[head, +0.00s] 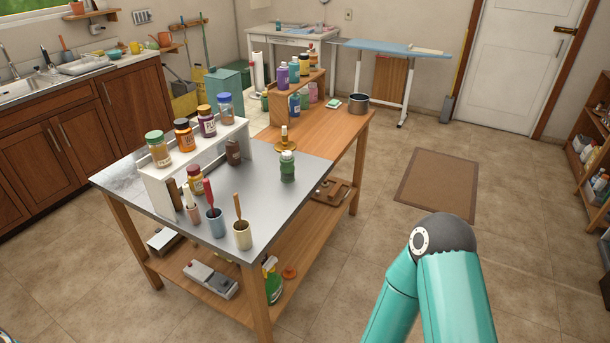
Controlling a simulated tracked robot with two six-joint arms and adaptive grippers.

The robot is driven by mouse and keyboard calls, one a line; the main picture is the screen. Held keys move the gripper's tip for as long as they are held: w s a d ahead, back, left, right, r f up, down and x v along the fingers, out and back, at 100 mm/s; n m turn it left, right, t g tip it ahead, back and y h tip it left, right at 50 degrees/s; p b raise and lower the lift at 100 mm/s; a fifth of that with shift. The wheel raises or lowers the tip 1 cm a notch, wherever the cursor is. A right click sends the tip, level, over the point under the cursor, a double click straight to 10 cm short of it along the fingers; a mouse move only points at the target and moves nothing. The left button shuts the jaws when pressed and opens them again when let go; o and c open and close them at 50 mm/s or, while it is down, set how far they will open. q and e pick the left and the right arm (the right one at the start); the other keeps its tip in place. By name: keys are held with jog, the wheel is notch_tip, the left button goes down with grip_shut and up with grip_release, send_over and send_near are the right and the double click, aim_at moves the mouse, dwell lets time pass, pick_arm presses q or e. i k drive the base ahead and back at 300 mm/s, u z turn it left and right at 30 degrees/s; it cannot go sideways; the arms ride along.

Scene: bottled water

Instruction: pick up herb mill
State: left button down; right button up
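I cannot tell for sure which thing is the herb mill. One candidate is a dark brown upright cylinder (175,194) at the front left end of the white rack (165,175) on the metal-topped table. A red-lidded jar (195,180) stands beside the cylinder, and a dark brown bottle (232,151) stands under the rack's far end. Neither gripper is in view; only teal links of my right arm show at the lower right, well away from the table.
A blue cup (215,222) and a cream cup (242,235), each holding a handled tool, stand near the table's front corner. A green bottle (287,166) and a brass candle holder (285,144) stand further right. The floor around the brown mat (437,178) is clear.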

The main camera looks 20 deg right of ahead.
aim_at(287, 168)
jog(key=u, duration=0.15)
jog(key=i, duration=0.9)
jog(key=z, duration=0.05)
